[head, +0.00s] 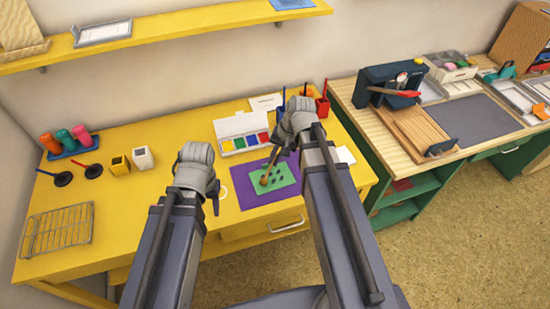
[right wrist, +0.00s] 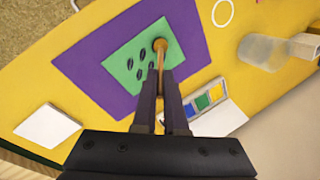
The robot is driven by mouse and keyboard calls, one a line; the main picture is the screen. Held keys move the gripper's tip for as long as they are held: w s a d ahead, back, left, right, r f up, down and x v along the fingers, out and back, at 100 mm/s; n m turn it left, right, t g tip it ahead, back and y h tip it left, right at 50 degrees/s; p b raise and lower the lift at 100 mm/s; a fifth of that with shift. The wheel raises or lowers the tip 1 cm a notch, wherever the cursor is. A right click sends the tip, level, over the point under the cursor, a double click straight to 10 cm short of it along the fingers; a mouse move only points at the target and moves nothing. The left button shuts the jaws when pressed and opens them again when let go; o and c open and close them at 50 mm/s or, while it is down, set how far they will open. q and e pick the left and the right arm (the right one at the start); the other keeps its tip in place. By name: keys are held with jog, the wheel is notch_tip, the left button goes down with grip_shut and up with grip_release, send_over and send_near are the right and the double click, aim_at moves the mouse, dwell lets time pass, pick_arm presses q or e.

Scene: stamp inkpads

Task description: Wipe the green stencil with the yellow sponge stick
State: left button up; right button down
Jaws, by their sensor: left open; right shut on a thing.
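The green stencil (head: 284,176), with several dark leaf-shaped marks, lies on a purple sheet (head: 248,197); both also show in the right wrist view, the stencil (right wrist: 123,62) and the sheet (right wrist: 85,68). My right gripper (head: 279,153) is shut on the sponge stick (right wrist: 160,62), whose orange-yellow round tip (head: 264,181) points down at the stencil's left part. In the right wrist view the tip (right wrist: 171,47) overlaps the stencil's edge. I cannot tell whether it touches. My left gripper (head: 214,195) is open and empty, left of the purple sheet; its fingers are mostly hidden.
A paint box (head: 241,141) with coloured pads stands behind the stencil. A red cup (head: 322,106) is at the back right. Yellow and white pots (head: 142,157), stamps, colour bottles and a wire rack (head: 57,229) are left. The yellow table's middle left is clear.

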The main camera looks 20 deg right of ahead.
jog(key=shift+d, duration=0.6)
jog(key=shift+w+d, duration=0.1)
jog(key=shift+d, duration=0.4)
jog(key=shift+a, duration=0.2)
jog(key=shift+a, duration=0.55)
jog(key=shift+a, duration=0.5)
jog(key=shift+d, duration=0.15)
